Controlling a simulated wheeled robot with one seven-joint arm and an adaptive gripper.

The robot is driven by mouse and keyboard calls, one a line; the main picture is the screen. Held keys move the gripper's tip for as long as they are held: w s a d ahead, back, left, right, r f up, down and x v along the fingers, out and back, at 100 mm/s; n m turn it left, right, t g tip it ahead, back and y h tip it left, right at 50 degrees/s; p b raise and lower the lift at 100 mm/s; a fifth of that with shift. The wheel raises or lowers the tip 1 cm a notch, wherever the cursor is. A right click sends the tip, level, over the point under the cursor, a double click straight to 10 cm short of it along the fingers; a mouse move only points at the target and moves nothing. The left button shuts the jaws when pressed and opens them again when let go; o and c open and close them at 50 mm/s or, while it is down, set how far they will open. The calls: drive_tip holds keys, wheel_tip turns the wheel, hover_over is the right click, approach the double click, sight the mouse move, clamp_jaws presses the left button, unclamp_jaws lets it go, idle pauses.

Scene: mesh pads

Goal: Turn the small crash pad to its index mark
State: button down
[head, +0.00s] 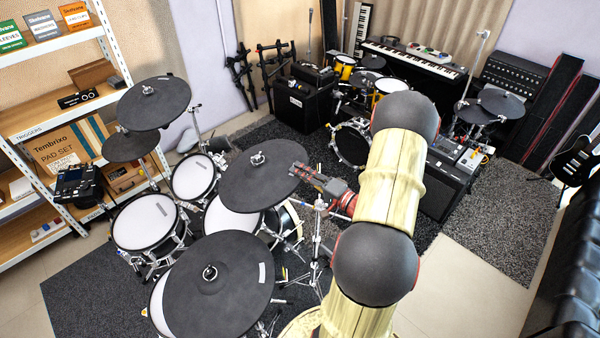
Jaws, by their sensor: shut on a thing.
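The dark round cymbal pad (240,180), which I take to be the small crash pad, sits on its stand at the middle of the drum kit, with a wing nut at its centre. A short pale mark (282,201) lies near its lower right rim. My gripper (298,168) reaches in from the right and is shut on the pad's right rim. The fingertips are small in this view, and the exact grip is hard to see. I cannot make out an index mark on the stand.
A larger dark cymbal pad (190,290) stands close in front. Two more pads (165,108) (122,148) and several mesh drums (147,222) stand to the left. A white shelf unit (115,45) is at far left. An amplifier (443,188) stands right of my arm.

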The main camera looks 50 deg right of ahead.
drive_tip(key=shift+r, duration=0.15)
drive_tip(key=shift+w+d+r+y, duration=0.1)
drive_tip(key=shift+d+y, duration=0.2)
drive_tip(key=shift+w+d+n+y+p, duration=0.3)
drive_tip(key=shift+d+n+y+p, duration=0.25)
drive_tip(key=shift+y+p, duration=0.2)
